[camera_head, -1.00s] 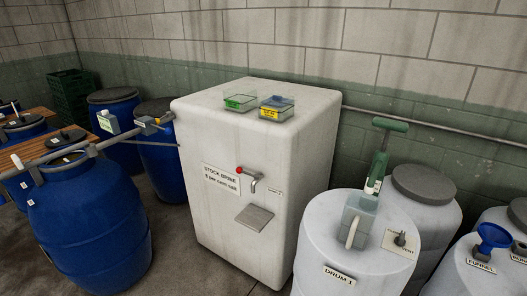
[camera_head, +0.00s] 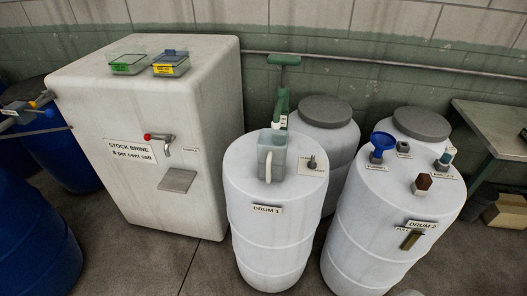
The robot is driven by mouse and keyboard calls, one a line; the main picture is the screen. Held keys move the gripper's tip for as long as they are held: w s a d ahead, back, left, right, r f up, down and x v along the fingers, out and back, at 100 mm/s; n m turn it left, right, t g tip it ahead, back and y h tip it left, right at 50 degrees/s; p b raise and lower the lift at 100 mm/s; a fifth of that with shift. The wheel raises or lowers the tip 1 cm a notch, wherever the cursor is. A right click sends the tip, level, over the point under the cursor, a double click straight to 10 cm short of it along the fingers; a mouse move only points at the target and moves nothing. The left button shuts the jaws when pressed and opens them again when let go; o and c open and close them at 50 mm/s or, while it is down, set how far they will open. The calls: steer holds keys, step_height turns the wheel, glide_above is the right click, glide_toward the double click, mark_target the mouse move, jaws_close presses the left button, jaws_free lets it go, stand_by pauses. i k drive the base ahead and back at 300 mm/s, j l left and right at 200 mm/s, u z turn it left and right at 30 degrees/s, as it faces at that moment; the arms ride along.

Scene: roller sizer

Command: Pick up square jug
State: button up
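The square jug (camera_head: 271,157) is a grey-green, see-through square vessel with a pale handle on its front side. It stands upright on top of the white drum labelled Drum 1 (camera_head: 275,236). A green-handled hand pump (camera_head: 282,98) rises just behind it. My gripper is not in view.
A large white stock brine tank (camera_head: 100,100) with a red-handled tap (camera_head: 160,140) stands at left, bearing a green-labelled tray (camera_head: 128,64) and a yellow-labelled tray (camera_head: 170,64). Drum 2 (camera_head: 386,220) stands at right with a blue funnel (camera_head: 381,145). Bare floor (camera_head: 190,268) lies in front.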

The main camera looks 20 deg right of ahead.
mark_target(272, 144)
steer(key=u, duration=1.3)
steer(key=i+z, duration=0.1)
steer(key=z, duration=0.7)
steer(key=i+j+z, duration=0.2)
steer(key=z, duration=0.15)
steer(key=i+j+z, duration=0.3)
steer(key=j+z, duration=0.35)
steer(key=i+l, duration=0.05)
